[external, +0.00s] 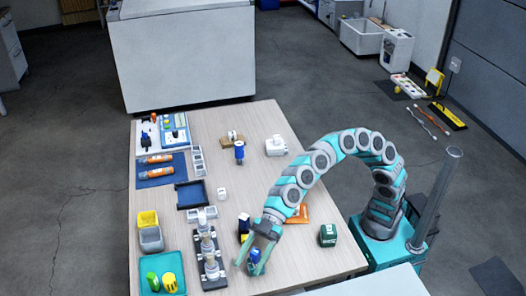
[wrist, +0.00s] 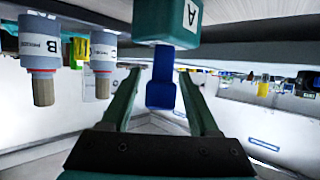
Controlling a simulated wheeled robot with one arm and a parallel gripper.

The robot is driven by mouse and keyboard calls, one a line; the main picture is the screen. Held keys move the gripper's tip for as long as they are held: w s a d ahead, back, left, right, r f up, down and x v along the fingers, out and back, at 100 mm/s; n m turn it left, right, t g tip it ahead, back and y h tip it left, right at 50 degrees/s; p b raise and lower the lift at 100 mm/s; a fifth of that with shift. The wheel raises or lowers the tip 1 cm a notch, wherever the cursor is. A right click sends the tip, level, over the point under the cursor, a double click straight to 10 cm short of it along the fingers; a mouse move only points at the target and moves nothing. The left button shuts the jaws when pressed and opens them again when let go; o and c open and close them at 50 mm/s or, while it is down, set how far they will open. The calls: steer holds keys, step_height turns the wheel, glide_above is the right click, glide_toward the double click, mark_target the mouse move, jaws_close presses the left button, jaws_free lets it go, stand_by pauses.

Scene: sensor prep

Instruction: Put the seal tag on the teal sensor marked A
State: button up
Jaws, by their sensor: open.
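In the wrist view a teal block marked A (wrist: 166,22) is at the top, with a blue stem (wrist: 161,92) below it. That view looks upside down. My gripper (wrist: 158,78) is open, with one finger on each side of the blue stem; gaps show beside the stem. In the external view my gripper (external: 253,266) points down at the table's near side, around a blue part (external: 254,256). The teal block is largely hidden there. I cannot tell which thing is the seal tag.
Grey-and-white units marked B (wrist: 39,47) and another (wrist: 104,52) are at left in the wrist view. A dark rack (external: 214,282) stands left of my gripper. A teal tray (external: 149,288), blue tray (external: 193,206) and green box (external: 328,235) are on the table (external: 255,190).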

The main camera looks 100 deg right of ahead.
steer(key=shift+r, duration=0.3)
steer(key=v, duration=1.2)
steer(key=shift+f, duration=0.2)
